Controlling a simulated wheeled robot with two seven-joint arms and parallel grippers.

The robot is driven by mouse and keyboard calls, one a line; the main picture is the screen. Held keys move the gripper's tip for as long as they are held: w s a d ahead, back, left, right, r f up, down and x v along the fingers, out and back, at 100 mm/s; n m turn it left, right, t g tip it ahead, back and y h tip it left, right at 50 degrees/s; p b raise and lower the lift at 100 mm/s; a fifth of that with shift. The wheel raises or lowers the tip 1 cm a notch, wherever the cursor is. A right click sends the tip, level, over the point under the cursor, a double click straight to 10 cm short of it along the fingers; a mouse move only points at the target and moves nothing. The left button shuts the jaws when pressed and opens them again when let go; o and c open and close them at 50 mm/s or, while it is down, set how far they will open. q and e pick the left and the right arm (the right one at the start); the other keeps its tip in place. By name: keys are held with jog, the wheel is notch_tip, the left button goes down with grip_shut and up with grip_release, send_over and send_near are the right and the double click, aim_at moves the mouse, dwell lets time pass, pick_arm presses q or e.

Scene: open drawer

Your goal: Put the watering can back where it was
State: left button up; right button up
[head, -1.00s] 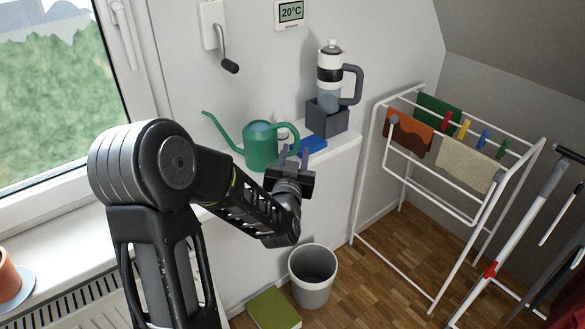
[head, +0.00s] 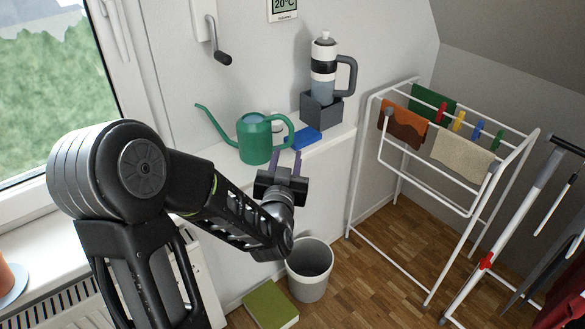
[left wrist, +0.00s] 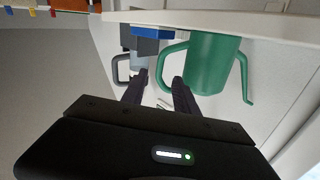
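The green watering can (head: 254,140) stands upright on the white ledge below the wall, spout to the left and handle to the right in the head view. My left gripper (head: 285,163) is just in front of the can's handle side, fingers apart and nothing between them. In the left wrist view the can (left wrist: 211,64) appears upside down, and the open fingers (left wrist: 157,88) are below its handle, apart from it as far as I can see. My right gripper is not in view.
A blue item (head: 302,137) lies on the white ledge (head: 340,131) right of the can. A grey box (head: 321,110) holding a bottle (head: 323,72) stands behind it. Below are a bin (head: 309,270) and a green book (head: 270,304). A drying rack (head: 430,205) stands at right.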

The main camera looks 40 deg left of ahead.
pick_arm(q)
jog(key=s+d+f+m+g+h, duration=0.1)
jog(key=s+d+f+g+h, duration=0.15)
jog(key=d+f, duration=0.55)
jog(key=s+d+f+g+h, duration=0.15)
jog(key=d+f+h, duration=0.3)
jog(key=f, duration=0.65)
jog(key=s+d+f+m+g+h, duration=0.1)
jog(key=d+f+g+h, duration=0.15)
jog(key=d+f, duration=0.55)
jog(key=s+d+f+g+h, duration=0.1)
jog(key=s+d+f+g, duration=0.3)
jog(key=s, duration=0.5)
jog(key=s+d+f+g+h, duration=0.2)
jog(key=s+d+f+g, duration=0.2)
jog(key=s+d+f, duration=0.4)
jog(key=s+f, duration=0.1)
jog(key=s, duration=0.1)
jog(key=shift+s+d+g, duration=0.15)
jog(key=shift+s+g, duration=0.15)
jog(key=shift+g, duration=0.05)
jog(key=shift+f+h, duration=0.1)
jog(key=shift+h, duration=0.15)
